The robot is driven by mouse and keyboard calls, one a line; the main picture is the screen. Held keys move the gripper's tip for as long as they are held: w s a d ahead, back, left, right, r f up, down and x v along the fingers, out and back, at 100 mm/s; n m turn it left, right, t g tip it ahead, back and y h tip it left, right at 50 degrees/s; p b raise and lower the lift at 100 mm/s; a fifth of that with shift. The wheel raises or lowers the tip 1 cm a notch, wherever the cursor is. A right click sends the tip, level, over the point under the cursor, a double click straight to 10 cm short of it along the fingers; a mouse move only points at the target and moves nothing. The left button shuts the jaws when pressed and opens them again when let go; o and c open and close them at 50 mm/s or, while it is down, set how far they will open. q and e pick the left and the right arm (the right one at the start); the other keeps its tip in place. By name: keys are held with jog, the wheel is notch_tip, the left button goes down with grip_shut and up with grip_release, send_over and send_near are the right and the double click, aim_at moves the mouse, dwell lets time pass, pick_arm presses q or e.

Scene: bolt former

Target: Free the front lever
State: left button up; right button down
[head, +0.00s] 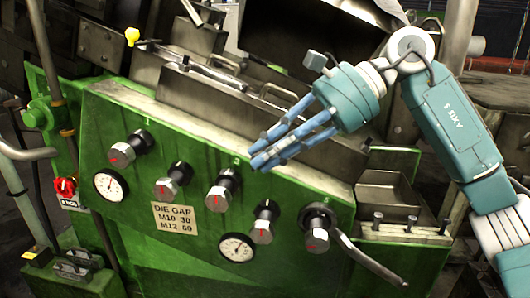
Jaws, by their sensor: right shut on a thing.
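The front of the machine is a green panel (130,215) with several black-and-steel knobs, two round dials and a DIE GAP label. A bare grey lever (372,262) runs down to the right from beside the lower-right knob (317,232). A second lever with a yellow knob (132,37) stands at the upper left. I cannot tell which is the front lever. My right gripper (257,156), with blue fingers, is in front of the panel's upper part, above the knobs and apart from both levers. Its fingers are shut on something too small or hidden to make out. My left gripper is out of view.
Metal trays (383,192) and several upright pins (410,223) stand right of the panel. Steel blocks and covers fill the top behind my gripper. The lower panel front is unobstructed.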

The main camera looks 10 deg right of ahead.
jog(key=shift+r, duration=0.15)
jog(key=c, duration=1.6)
grip_release()
jog(key=shift+c, duration=0.2)
jog(key=shift+o, duration=0.4)
jog(key=shift+s+d, duration=0.1)
jog(key=v, duration=1.2)
